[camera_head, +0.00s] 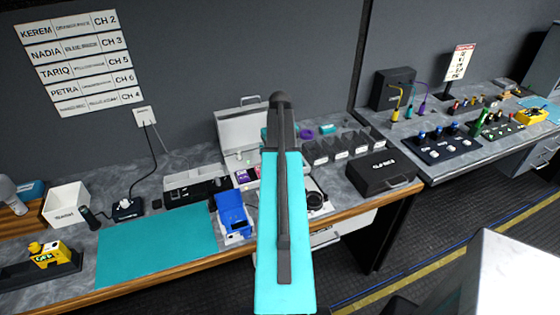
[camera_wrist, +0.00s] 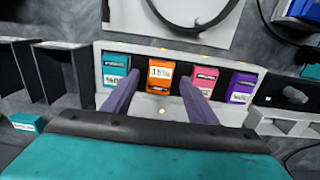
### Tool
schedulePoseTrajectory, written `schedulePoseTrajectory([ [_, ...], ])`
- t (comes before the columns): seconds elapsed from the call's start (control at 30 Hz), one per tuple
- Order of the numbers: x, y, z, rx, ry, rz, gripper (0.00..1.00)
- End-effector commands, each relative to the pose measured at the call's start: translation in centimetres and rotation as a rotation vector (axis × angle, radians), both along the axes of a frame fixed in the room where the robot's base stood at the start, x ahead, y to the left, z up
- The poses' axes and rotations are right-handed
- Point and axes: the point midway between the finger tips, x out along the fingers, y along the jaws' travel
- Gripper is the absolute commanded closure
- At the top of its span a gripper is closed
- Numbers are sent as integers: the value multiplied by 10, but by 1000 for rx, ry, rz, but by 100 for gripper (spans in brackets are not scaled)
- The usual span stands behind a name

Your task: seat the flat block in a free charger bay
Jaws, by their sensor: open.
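The pale charger (camera_wrist: 228,113) fills the middle of the wrist view. Its row of bays shows labelled blocks: teal (camera_wrist: 115,72), orange (camera_wrist: 160,76), pink (camera_wrist: 204,80) and purple (camera_wrist: 241,88). I see no clearly empty bay. My gripper (camera_wrist: 160,78) is open, its two fingers reaching over the charger on either side of the orange block; contact cannot be told. A loose teal labelled block (camera_wrist: 22,122) lies apart at the lower left. In the head view my arm hides the gripper and most of the charger; the purple block (camera_head: 241,176) shows beside it.
A blue device (camera_head: 233,212) stands left of the arm. An open white case (camera_head: 240,130) is behind. The teal mat (camera_head: 155,247) is clear.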

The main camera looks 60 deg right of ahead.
Motion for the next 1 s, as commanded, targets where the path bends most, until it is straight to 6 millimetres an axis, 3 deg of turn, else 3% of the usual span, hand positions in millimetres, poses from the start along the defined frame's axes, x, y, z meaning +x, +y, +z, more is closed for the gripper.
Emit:
schedulePoseTrajectory([
  [1.0,0,-1,102,-1,-1,0,47],
])
